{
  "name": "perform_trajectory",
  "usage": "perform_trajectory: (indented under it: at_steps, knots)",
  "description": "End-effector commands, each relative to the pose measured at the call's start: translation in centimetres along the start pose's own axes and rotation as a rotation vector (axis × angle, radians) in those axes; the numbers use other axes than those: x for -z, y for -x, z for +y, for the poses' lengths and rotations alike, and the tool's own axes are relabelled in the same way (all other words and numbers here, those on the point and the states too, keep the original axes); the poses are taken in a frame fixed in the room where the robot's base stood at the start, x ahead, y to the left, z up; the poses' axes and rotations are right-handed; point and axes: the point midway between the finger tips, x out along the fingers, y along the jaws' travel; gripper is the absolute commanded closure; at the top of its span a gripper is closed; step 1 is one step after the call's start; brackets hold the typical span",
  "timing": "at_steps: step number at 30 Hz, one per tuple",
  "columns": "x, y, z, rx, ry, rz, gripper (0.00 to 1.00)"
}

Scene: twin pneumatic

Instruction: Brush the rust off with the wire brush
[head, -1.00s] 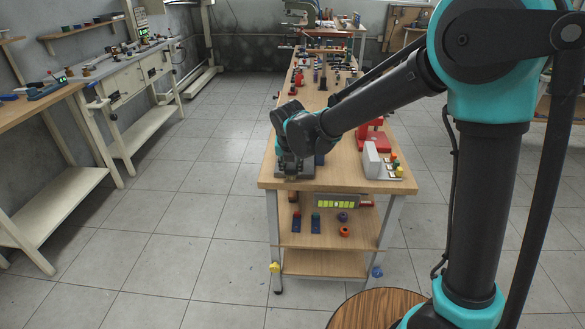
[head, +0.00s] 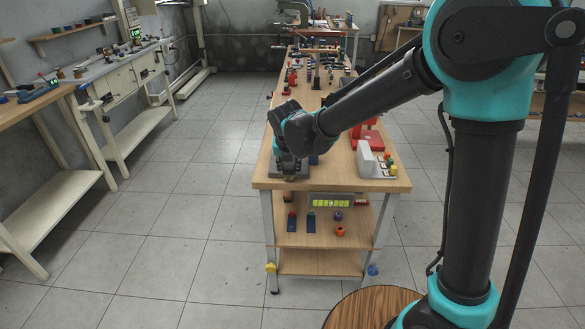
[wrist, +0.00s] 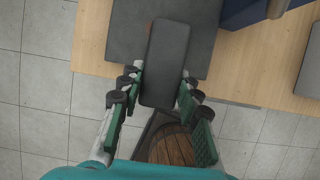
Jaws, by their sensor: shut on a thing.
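The wire brush is a dark grey block (wrist: 165,65) in the wrist view. My gripper (wrist: 160,82) is shut on it, with the green-padded fingers on its two sides. The brush's bristles are hidden beneath it. Under the brush lies a dark grey plate (wrist: 117,38) on the wooden table. A small reddish spot of rust shows on it beside the far end of the brush; the rest under the brush is hidden. In the head view my gripper (head: 288,168) is low over the near left corner of the table, and the arm hides most of the plate.
The wooden table (head: 335,184) holds a grey box with coloured buttons (head: 372,160) and a red device (head: 367,136) to the right. Its lower shelf (head: 320,233) carries small parts. Side benches stand at left. The floor between is clear.

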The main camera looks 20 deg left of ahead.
Motion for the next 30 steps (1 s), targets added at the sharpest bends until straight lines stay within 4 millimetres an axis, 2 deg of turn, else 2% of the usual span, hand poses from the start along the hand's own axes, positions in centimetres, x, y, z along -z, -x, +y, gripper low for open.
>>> perform_trajectory:
  at_steps: [6,11,30]
  knots:
    - [0.2,-0.1,1.2,-0.002,0.001,0.002,0.92]
    - [0.2,-0.1,1.3,-0.002,0.0,0.002,0.92]
    - [0.1,0.0,-1.7,-0.001,-0.001,0.001,0.92]
